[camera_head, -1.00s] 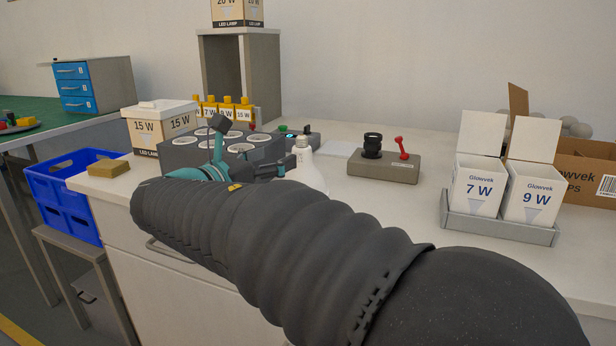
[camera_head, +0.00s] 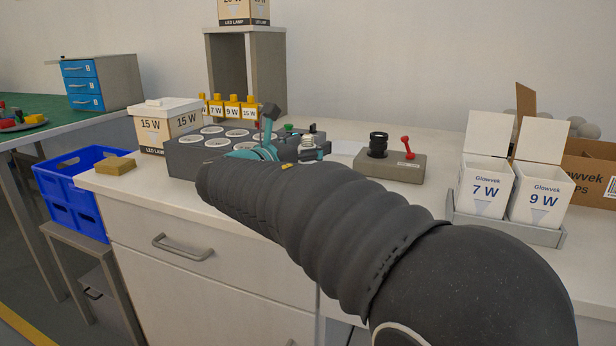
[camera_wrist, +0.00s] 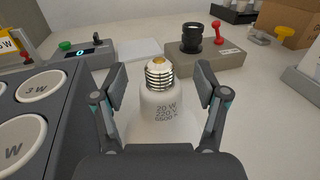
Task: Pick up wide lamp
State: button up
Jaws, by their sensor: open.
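The wide lamp (camera_wrist: 162,112) is a white bulb with a metal screw base pointing up, marked 20 W, standing on the bench. In the wrist view it sits between the two open fingers of my gripper (camera_wrist: 160,95), with a gap visible on each side of its screw base. Its lower body is partly hidden by my gripper. In the head view my gripper (camera_head: 300,148) is beside the grey socket block, and my arm hides most of the lamp; only its metal base (camera_head: 308,141) shows.
A grey block with round marked sockets (camera_wrist: 38,90) is close on the left. A tester with a black socket and red lever (camera_head: 390,163) stands behind to the right. White 7 W and 9 W boxes (camera_head: 487,190) stand farther right. A 15 W carton (camera_head: 150,130) is at left.

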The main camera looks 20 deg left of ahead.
aim_at(311, 134)
grip_shut()
jog(key=shift+r, duration=0.1)
jog(key=shift+r, duration=0.5)
jog(key=r, duration=0.3)
jog(key=shift+d+r, duration=0.25)
jog(key=shift+d, duration=0.15)
jog(key=s+d+r, duration=0.1)
jog(key=d+r, duration=0.5)
jog(key=d, duration=0.5)
jog(key=shift+r, duration=0.2)
